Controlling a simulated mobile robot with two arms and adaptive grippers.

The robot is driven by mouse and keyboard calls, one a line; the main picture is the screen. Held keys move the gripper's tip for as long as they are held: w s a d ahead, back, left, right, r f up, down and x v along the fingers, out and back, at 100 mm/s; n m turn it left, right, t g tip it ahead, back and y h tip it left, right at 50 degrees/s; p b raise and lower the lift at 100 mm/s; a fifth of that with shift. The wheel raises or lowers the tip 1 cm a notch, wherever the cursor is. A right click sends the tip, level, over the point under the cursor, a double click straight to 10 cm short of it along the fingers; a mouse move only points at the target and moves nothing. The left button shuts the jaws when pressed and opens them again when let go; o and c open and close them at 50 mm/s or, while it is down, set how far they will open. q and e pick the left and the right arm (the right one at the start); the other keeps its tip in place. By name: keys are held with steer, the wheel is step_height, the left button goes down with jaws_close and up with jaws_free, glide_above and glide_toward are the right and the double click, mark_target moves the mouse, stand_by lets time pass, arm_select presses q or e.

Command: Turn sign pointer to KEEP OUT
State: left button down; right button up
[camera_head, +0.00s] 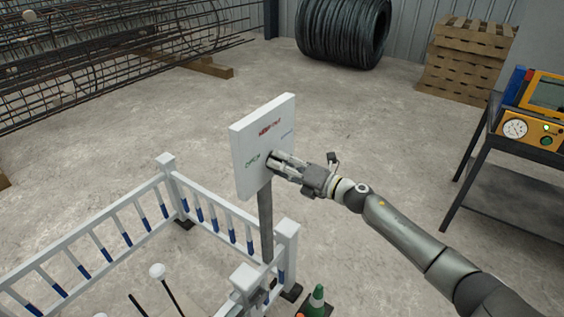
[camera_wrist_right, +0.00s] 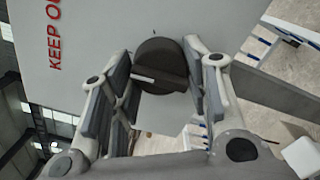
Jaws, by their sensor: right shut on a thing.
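The white sign board (camera_head: 250,150) stands on a grey post (camera_head: 266,225), its face turned toward my right arm. It carries red lettering at the top, green lettering at the lower left and fainter lettering at the right. In the wrist view, red KEEP OUT lettering (camera_wrist_right: 55,35) runs sideways at the left. The dark round pointer knob (camera_wrist_right: 158,50) has a raised bar with a white stripe on its left part. My right gripper (camera_head: 275,160) is at the sign face, its fingers shut on the knob from both sides. It hides the knob in the head view. My left gripper is not in view.
A white fence (camera_head: 90,240) with blue-banded bars stands at the lower left, close to the sign post. A dark table (camera_head: 515,165) with an orange gauge box stands right. Open concrete floor lies behind the sign.

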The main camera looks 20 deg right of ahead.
stand_by(0.3)
steer(key=o, duration=1.1)
steer(key=shift+d, duration=0.1)
steer(key=shift+c, duration=0.2)
steer(key=v, duration=1.2)
